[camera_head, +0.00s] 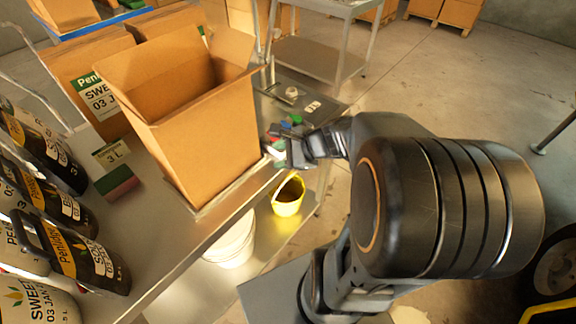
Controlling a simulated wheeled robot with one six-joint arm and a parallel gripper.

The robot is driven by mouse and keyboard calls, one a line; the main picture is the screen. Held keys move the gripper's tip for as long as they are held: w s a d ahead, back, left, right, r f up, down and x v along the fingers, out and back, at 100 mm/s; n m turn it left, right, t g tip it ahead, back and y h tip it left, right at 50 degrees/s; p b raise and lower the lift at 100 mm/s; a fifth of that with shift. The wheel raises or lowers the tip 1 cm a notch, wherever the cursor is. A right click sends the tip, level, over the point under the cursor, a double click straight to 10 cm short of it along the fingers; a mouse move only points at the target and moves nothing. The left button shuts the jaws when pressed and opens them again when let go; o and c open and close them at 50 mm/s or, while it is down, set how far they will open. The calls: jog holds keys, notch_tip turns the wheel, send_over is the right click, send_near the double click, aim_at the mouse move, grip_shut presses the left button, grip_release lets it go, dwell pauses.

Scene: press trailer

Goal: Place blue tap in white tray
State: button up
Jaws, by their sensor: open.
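My gripper (284,150) is at the table edge right of the large open cardboard box, with its fingers pointing left. It is open. A small blue piece (286,124), which looks like the blue tap, lies just above the fingers in the picture. Small green and red pieces are close beside it. I cannot tell whether the gripper touches any of them. The white tray is not clear in this view; the gripper and the box may hide part of that area.
The open cardboard box (205,135) stands tall beside the gripper. Dark labelled jugs (75,250) line the left side. A yellow bucket (288,200) and a white bucket (235,245) are below the table edge. A metal cart (310,62) stands behind. Open floor lies at upper right.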

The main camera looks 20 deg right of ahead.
jog(key=s+a+r+n+g+h, duration=0.1)
jog(key=s+n+h, duration=0.2)
jog(key=n, duration=0.7)
jog(key=s+a+r+n+g+h, duration=0.1)
jog(key=s+n+h, duration=0.3)
jog(key=n, duration=0.6)
jog(key=shift+s+a+r+g, duration=0.15)
jog(key=shift+s+a+g, duration=0.3)
jog(key=shift+g, duration=0.35)
jog(key=shift+d+r, duration=0.1)
jog(key=shift+r+p, duration=0.65)
jog(key=shift+r, duration=0.05)
